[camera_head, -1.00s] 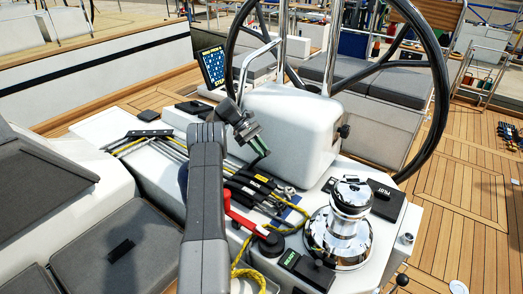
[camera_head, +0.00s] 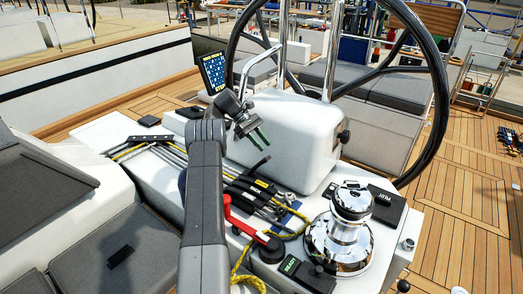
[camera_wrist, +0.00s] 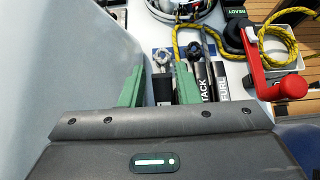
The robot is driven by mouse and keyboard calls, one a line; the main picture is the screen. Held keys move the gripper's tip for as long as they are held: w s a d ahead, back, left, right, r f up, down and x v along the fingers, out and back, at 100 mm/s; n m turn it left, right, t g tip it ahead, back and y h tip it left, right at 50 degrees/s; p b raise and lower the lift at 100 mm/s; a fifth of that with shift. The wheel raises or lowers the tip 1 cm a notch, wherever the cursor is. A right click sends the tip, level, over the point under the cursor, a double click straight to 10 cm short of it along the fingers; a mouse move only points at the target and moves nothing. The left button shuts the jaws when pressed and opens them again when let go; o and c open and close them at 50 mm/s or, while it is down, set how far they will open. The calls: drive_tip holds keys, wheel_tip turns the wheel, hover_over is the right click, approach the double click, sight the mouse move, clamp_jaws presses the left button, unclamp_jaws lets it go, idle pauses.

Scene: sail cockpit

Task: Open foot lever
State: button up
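A row of black clutch levers (camera_head: 250,187) lies on the white console in the head view. In the wrist view, one lever reads TACK (camera_wrist: 203,88) and another reads FURL (camera_wrist: 222,84). A further dark lever (camera_wrist: 162,89) shows between my fingers, but its label cannot be read, so I cannot confirm which lever is the foot lever. My gripper (camera_head: 254,137) has green fingers and hangs above the levers, beside the white pedestal. The fingers (camera_wrist: 158,86) are apart with nothing clamped between them. Whether they touch the lever cannot be told.
A red handle (camera_head: 245,228), also in the wrist view (camera_wrist: 262,65), lies near a yellow rope (camera_head: 240,262). A chrome winch (camera_head: 345,225) stands to the right. The white pedestal (camera_head: 300,125) and black steering wheel (camera_head: 440,90) rise behind.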

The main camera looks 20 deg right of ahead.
wheel_tip(320, 180, up, 4)
drive_tip(key=p, duration=0.2)
drive_tip(key=shift+p, duration=0.4)
drive_tip(key=shift+o, duration=0.4)
drive_tip(key=shift+f, duration=0.1)
drive_tip(key=shift+o, duration=1)
drive_tip(key=s+d+t+y+b, duration=0.1)
drive_tip(key=d+t+y+b, duration=0.1)
drive_tip(key=t+y+b, duration=0.25)
drive_tip(key=t+y, duration=0.1)
drive_tip(key=t, duration=0.4)
hover_over(258, 166)
drive_tip(key=s+d, duration=0.2)
drive_tip(key=d, duration=0.1)
drive_tip(key=shift+g, duration=0.25)
drive_tip(key=f, duration=1)
drive_tip(key=shift+a+f, duration=0.1)
drive_tip(key=shift+a, duration=0.15)
